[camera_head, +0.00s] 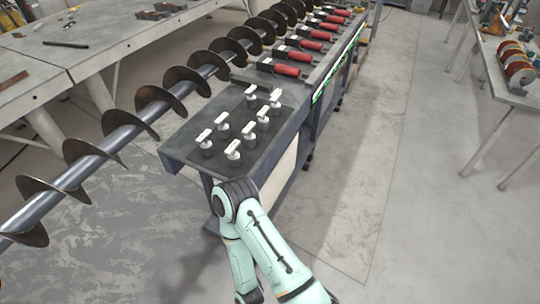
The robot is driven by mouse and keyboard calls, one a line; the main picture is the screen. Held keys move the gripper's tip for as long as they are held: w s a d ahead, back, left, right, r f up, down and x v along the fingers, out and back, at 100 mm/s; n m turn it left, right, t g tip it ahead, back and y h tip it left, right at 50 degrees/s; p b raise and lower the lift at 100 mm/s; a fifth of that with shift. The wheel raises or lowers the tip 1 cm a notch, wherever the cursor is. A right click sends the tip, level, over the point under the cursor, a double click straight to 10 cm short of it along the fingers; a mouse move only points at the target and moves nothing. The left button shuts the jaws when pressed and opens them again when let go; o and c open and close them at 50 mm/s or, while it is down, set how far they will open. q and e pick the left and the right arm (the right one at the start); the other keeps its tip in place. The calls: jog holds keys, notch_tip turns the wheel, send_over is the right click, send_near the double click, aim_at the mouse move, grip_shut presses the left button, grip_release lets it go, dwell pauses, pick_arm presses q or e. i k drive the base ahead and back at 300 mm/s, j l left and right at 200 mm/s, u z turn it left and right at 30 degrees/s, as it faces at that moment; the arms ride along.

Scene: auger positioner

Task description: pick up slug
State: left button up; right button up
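Several small dark cylindrical pieces with white handle-like tops stand upright on a dark mat (284,122) at the near end of a long bench. They may be the slugs, but I cannot tell for sure. The nearest piece (233,153) is at the front of the group, with another piece (206,143) to its left and one (275,98) at the back right. One pale green arm of mine shows at the bottom centre, its bend just in front of the bench end. Neither of my grippers is in view.
A long steel auger (122,136) runs diagonally along the bench's left side. Several red-handled clamps (286,70) line the bench beyond the mat. A grey table (95,45) is at upper left, another table (510,88) at upper right. The floor (400,200) to the right is clear.

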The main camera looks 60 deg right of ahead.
aim_at(234, 156)
jog(key=i+z, duration=0.1)
jog(key=z, duration=0.3)
jog(key=i+j+z, duration=0.1)
jog(key=z, duration=0.3)
jog(key=j+z, duration=0.15)
jog(key=z, duration=0.25)
jog(key=i+j+z, duration=0.1)
jog(key=z, duration=0.25)
jog(key=i+j+z, duration=0.1)
jog(key=z, duration=0.35)
jog(key=j+z, duration=0.45)
jog(key=i+j+z, duration=0.1)
jog(key=z, duration=0.35)
jog(key=j, duration=0.1)
